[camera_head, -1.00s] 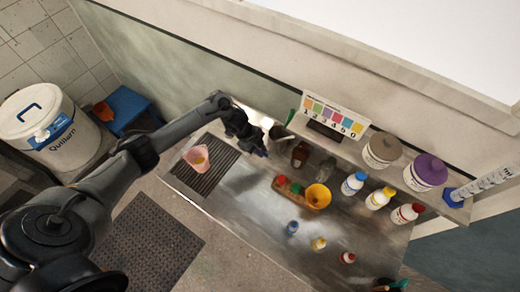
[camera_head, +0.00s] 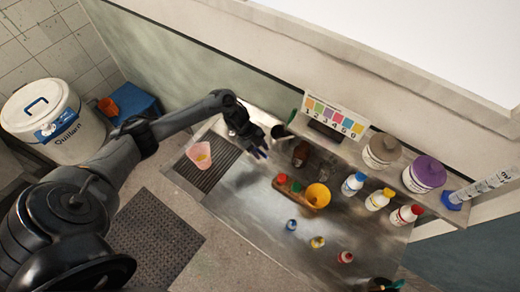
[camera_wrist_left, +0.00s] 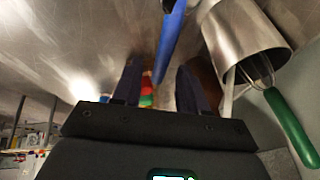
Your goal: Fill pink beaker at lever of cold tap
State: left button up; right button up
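The pink beaker (camera_head: 205,155) stands on the dark slatted drain grate (camera_head: 222,172) at the left end of the steel bench, with something yellow-orange showing in it. My left gripper (camera_head: 262,151) is right of the beaker, over the back of the steel surface, not touching the beaker. In the left wrist view its two dark fingers (camera_wrist_left: 158,88) stand apart with nothing held between them. A blue bar (camera_wrist_left: 170,42), possibly the cold tap's lever, runs just beyond the fingers; the tap body cannot be made out. My right gripper is not in view.
A metal cup (camera_wrist_left: 240,35) with a green-handled whisk (camera_wrist_left: 290,125) is close right of the fingers. A wooden rack (camera_head: 290,188) with a yellow funnel (camera_head: 318,195) and several bottles stand further right. A white bucket (camera_head: 50,120) is at far left.

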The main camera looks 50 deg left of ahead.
pick_arm(q)
jog(key=b+v, duration=0.1)
jog(key=v, duration=0.9)
jog(key=shift+r, duration=0.35)
jog(key=shift+s+a, duration=0.1)
jog(key=shift+a, duration=0.05)
